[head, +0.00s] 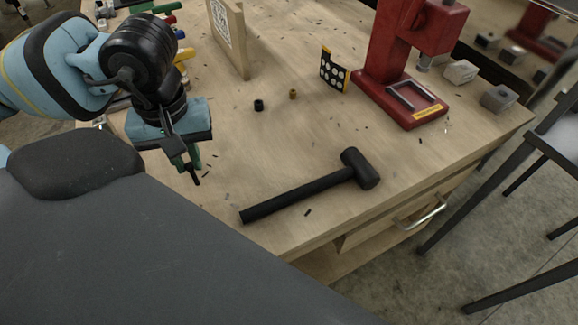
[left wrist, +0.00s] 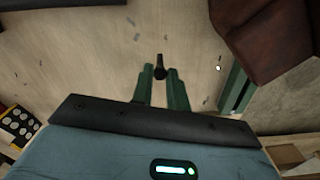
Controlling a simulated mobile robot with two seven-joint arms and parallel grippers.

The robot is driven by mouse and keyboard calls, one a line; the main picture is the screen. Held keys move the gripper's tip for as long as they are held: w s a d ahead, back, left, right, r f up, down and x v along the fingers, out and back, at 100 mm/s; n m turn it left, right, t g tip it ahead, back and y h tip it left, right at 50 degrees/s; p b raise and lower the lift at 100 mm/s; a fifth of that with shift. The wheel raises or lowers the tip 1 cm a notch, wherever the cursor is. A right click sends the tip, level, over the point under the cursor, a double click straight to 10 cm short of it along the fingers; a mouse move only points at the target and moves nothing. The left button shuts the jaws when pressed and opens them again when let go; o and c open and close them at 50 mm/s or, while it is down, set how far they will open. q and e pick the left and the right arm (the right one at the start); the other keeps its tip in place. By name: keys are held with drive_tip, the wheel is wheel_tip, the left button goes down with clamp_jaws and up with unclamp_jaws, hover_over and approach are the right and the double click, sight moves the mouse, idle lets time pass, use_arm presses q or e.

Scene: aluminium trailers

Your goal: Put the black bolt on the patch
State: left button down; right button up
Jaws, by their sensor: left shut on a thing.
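My left gripper (head: 192,168) has green fingers and is shut on the black bolt (head: 196,181), held with its free end pointing down over the left part of the workbench. In the left wrist view the black bolt (left wrist: 160,68) shows between the tips of the green fingers (left wrist: 161,80). I cannot tell how high it is above the wood. I cannot make out a distinct patch on the bench in either view. My right gripper is not in view.
A black mallet (head: 312,187) lies near the bench's front edge. A small black piece (head: 258,105), a brass piece (head: 293,94), a dotted card (head: 333,71) and a red press (head: 398,90) stand farther back. Small shavings lie scattered on the wooden bench top (head: 290,140).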

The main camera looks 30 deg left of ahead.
use_arm(q)
drive_tip(key=shift+w+d, duration=0.25)
drive_tip(key=shift+w, duration=0.05)
drive_tip(key=w+d+f, duration=0.1)
drive_tip(key=w+d, duration=0.7)
drive_tip(key=w, duration=0.3)
drive_tip(key=shift+d+f, duration=0.2)
drive_tip(key=shift+d, duration=0.2)
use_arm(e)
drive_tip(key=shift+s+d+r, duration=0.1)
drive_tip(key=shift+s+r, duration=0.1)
